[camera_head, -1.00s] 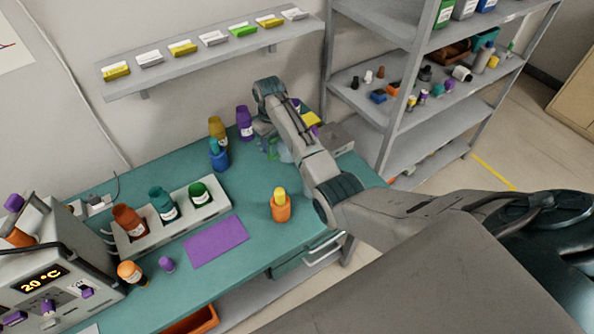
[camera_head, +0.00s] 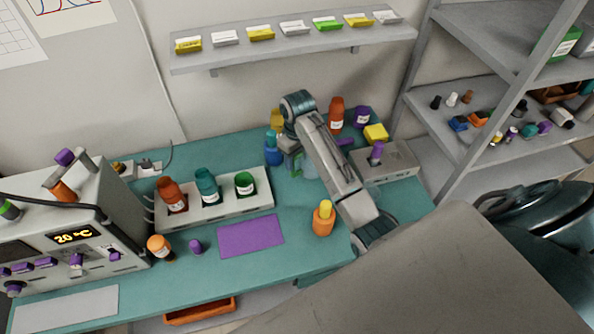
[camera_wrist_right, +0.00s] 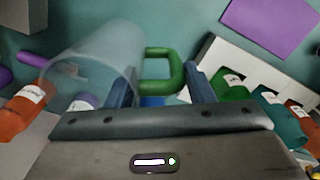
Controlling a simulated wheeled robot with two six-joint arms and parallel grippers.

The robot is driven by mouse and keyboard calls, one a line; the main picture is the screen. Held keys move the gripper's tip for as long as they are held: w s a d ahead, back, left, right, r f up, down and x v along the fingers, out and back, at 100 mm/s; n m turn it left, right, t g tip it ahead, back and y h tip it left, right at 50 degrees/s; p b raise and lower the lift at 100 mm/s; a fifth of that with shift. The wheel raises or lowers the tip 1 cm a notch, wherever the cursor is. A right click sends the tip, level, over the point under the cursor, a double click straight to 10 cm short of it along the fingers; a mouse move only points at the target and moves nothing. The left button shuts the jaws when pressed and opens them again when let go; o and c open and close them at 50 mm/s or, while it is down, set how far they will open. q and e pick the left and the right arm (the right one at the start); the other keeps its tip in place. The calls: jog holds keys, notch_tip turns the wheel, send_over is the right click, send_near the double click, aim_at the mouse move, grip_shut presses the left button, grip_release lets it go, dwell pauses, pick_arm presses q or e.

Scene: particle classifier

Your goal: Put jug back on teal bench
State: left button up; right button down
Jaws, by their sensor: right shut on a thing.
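The jug is see-through with a green handle; it shows large in the right wrist view (camera_wrist_right: 98,55) and only faintly in the head view (camera_head: 311,167). My right gripper (camera_wrist_right: 158,85) is shut on the green handle (camera_wrist_right: 160,52), which sits between its two fingers. In the head view the right gripper (camera_head: 293,152) points down over the back part of the teal bench (camera_head: 290,205), and my arm hides part of the jug. I cannot tell whether the jug touches the bench top. My left gripper is not in view.
A blue bottle (camera_head: 273,152) stands just left of the jug; a red bottle (camera_head: 336,113) and grey box (camera_head: 388,165) are to the right. An orange bottle with yellow cap (camera_head: 322,220), purple mat (camera_head: 251,236) and bottle rack (camera_head: 225,208) lie in front.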

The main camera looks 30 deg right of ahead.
aim_at(297, 172)
jog(key=shift+w+f, duration=0.1)
jog(key=shift+f, duration=0.55)
notch_tip(297, 172, down, 3)
jog(key=shift+f+p, duration=0.1)
jog(key=shift+p, duration=0.7)
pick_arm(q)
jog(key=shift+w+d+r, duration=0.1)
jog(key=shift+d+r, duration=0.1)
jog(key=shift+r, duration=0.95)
pick_arm(e)
jog(key=shift+f, duration=0.5)
jog(key=c, duration=0.7)
grip_release()
jog(key=shift+f, duration=0.1)
jog(key=shift+o, duration=0.2)
